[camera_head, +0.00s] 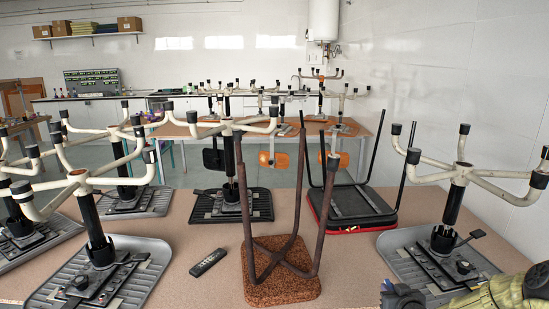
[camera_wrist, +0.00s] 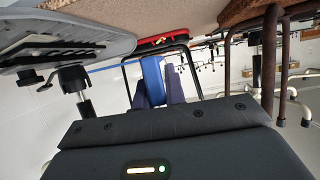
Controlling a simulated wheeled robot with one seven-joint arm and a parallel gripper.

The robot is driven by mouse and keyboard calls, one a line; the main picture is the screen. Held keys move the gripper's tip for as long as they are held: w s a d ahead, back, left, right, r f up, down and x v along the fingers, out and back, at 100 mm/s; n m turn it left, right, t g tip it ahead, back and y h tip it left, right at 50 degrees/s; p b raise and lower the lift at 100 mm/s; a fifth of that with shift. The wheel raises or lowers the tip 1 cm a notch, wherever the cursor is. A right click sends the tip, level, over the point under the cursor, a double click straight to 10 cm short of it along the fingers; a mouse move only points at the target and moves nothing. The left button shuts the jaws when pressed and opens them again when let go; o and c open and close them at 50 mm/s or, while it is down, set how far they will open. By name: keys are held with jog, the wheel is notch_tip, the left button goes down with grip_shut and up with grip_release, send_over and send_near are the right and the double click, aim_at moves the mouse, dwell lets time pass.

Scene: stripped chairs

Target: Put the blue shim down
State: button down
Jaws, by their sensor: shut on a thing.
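The blue shim (camera_wrist: 153,78) shows in the wrist view as a bright blue block between the two dark bluish fingers of my gripper (camera_wrist: 158,92). My gripper is shut on it. The shim appears clear of the tabletop (camera_wrist: 205,12), which shows along the upper edge of that tilted view. In the head view, part of my arm shows at the lower right corner, and the shim and fingertips are not visible there.
Upturned stripped chairs crowd the tabletop (camera_head: 180,265). A chair with a grey seat (camera_head: 405,250) stands at right, a brown stool (camera_head: 285,285) at front centre, and a red-edged black chair (camera_head: 350,205) behind. A black remote (camera_head: 208,262) lies left of the stool, with some bare table around it.

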jog(key=s+a+f+p, duration=0.2)
jog(key=s+a+p, duration=0.1)
jog(key=a, duration=0.6)
jog(key=s+a+f+p, duration=0.3)
jog(key=s+a+p, duration=0.1)
jog(key=a, duration=0.4)
jog(key=shift+s+a+f+p, duration=0.2)
jog(key=shift+s+a+p, duration=0.1)
jog(key=shift+s+a, duration=0.1)
jog(key=shift+a, duration=0.1)
jog(key=s+f, duration=0.4)
jog(key=f, duration=0.1)
jog(key=shift+a+f, duration=0.25)
jog(key=shift+s, duration=0.1)
